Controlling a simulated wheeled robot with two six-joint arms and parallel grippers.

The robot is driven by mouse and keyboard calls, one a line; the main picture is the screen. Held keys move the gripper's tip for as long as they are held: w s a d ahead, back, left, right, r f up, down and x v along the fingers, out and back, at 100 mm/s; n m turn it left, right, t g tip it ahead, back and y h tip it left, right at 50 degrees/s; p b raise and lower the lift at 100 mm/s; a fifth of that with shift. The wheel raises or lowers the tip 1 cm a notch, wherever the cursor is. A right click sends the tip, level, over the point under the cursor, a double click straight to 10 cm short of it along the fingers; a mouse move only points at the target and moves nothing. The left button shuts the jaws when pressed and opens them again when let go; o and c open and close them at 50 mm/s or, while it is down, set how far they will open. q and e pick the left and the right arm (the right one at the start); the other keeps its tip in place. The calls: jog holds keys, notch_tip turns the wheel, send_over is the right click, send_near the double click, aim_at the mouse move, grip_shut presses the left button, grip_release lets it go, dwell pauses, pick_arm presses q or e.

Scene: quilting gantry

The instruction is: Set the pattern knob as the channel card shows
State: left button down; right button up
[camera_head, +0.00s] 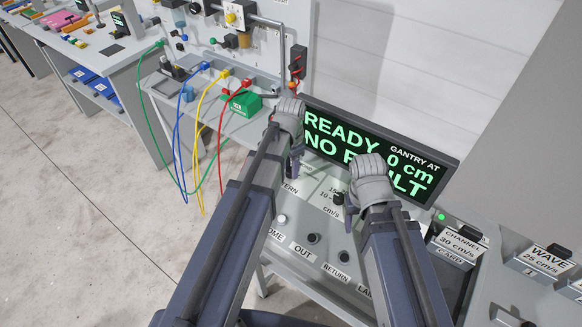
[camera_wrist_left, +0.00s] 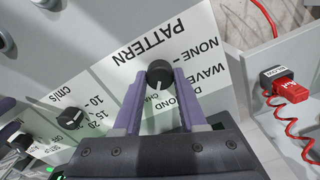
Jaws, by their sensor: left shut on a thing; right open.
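The pattern knob (camera_wrist_left: 160,73) is a round black knob on the white PATTERN label plate in the left wrist view. My left gripper (camera_wrist_left: 160,80) is shut on it, one finger at each side. A pale mark on the knob faces a partly covered label beginning "CHA"; NONE, WAVE and DIAMOND labels lie beside it. In the head view my left gripper (camera_head: 293,168) hides most of this knob. The channel card (camera_head: 458,243) stands at the right and reads "CHANNEL 30 cm/s". My right gripper (camera_head: 350,215) is open, close to the cm/s knob (camera_head: 338,199).
A display (camera_head: 385,150) behind the panel reads READY and "GANTRY AT 0 cm", partly covered by my arms. A wave card (camera_head: 546,262) stands farther right. Panel buttons (camera_head: 313,239) sit in front. A red plug (camera_wrist_left: 290,91) with a coiled cord is at the right.

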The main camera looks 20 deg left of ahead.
pick_arm(q)
jog(key=shift+m, duration=0.6)
jog(key=shift+c, duration=2.3)
grip_release()
jog(key=shift+r, duration=0.15)
pick_arm(e)
jog(key=shift+r, duration=0.1)
pick_arm(q)
notch_tip(320, 180, up, 8)
jog(key=p, duration=0.8)
jog(key=shift+f, duration=0.2)
pick_arm(e)
notch_tip(320, 180, up, 8)
jog(key=shift+f, duration=0.2)
pick_arm(q)
jog(key=shift+s+f, duration=0.1)
pick_arm(e)
jog(key=shift+f, duration=0.1)
